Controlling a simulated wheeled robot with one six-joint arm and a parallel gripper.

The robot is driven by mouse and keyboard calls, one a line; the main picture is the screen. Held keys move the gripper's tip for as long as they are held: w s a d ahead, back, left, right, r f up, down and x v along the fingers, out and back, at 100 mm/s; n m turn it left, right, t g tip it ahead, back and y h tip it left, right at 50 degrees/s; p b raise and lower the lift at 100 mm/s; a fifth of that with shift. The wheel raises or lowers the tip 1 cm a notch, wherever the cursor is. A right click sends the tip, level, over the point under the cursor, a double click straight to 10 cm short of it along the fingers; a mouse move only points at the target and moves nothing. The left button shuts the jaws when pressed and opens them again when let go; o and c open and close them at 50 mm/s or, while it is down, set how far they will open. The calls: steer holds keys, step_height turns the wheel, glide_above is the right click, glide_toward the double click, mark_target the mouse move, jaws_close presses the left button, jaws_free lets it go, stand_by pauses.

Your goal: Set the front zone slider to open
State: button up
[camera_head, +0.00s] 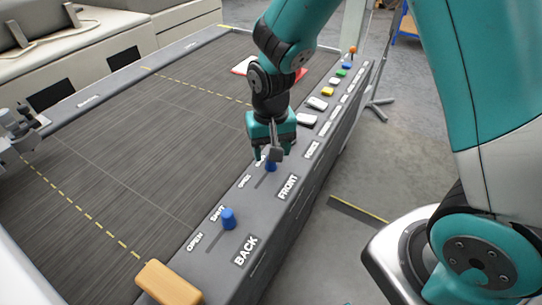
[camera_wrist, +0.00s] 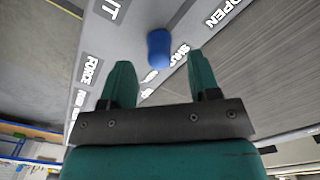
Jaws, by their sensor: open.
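The front zone slider's blue knob (camera_head: 271,166) stands on the dark control rail beside the FRONT label (camera_head: 288,187). It also shows in the wrist view (camera_wrist: 159,48), upright on the rail. There it is beside the partly covered SHUT label (camera_wrist: 186,56), with the OPEN label (camera_wrist: 223,20) farther along the rail. My gripper (camera_head: 268,155) is over the knob in the head view and partly hides it. In the wrist view my gripper (camera_wrist: 163,72) is open and empty, its two teal fingers apart, with the knob just beyond the gap. I cannot tell whether they touch.
The back zone's blue knob (camera_head: 228,218) stands nearer on the same rail (camera_head: 221,249), before a wooden block (camera_head: 169,283). Several coloured buttons and switches line the rail's far end. A wide dark table bed (camera_head: 130,140) lies left; grey floor lies right.

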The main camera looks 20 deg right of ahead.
mark_target(257, 186)
steer(key=shift+f, duration=1.65)
jaws_close()
steer(key=shift+s+a, duration=0.6)
steer(key=shift+a, duration=0.25)
steer(key=shift+s+a, duration=0.65)
steer(key=shift+a, duration=0.2)
steer(key=shift+s+a, duration=0.6)
steer(key=shift+a, duration=0.25)
jaws_free()
steer(key=shift+s+a, duration=0.1)
steer(key=shift+a, duration=0.05)
steer(key=shift+r, duration=0.15)
